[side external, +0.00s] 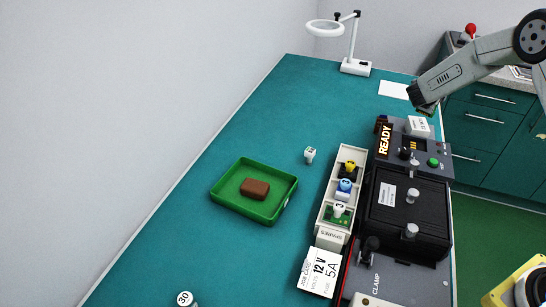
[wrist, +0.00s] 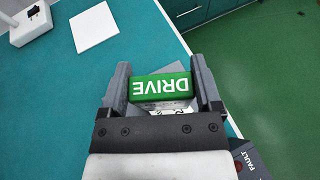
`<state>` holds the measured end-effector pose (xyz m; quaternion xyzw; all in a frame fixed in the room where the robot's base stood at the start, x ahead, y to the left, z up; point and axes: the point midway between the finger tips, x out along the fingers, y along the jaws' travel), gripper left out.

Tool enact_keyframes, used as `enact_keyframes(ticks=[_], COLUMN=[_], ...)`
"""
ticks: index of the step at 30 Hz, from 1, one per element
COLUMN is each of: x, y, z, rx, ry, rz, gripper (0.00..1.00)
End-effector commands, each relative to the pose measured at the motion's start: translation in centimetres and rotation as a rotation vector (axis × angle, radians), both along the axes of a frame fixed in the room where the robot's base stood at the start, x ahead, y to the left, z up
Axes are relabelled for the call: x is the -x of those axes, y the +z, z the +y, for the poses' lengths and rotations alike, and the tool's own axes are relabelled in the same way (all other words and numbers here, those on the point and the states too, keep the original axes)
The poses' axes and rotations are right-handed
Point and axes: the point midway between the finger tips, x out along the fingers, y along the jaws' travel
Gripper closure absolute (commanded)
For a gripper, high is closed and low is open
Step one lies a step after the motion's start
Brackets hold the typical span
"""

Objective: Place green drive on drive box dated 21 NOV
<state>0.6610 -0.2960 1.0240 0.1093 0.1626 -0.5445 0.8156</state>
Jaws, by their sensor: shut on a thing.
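My gripper (wrist: 163,80) is shut on the green drive (wrist: 161,87), which has "DRIVE" in white letters, upside down in the wrist view. In the side view my gripper (side external: 424,108) is at the far end of the dark machine, and the drive cannot be made out there. A small white box (side external: 418,125) with tiny print sits just below my gripper on the machine's far end. In the wrist view a pale printed surface (wrist: 180,106) shows partly behind the drive. No 21 NOV date is readable, so I cannot tell which thing bears it.
The dark machine with a READY display (side external: 384,139), knobs and a green button stands along the bench's right edge. A pale spares rack (side external: 327,212) is beside it. A green tray (side external: 226,202) holds a brown block. A lamp (side external: 355,67) and white sheet (side external: 393,90) are at the back.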

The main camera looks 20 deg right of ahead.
Motion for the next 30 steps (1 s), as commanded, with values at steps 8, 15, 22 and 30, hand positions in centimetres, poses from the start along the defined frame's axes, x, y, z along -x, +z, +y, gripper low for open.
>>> enact_keyframes(ticks=[8,15,22,30], x=[-0.4,-0.9,-0.8,-0.9], y=[-0.4,-1.3,-3.8,-4.1], z=[-0.2,-0.4,-0.4,-0.4], rx=[0.001,0.000,0.000,0.001], ry=[0.000,0.000,0.001,0.001], rz=[-0.001,0.001,0.002,-0.001], gripper=[0.82,0.82,0.82,0.82])
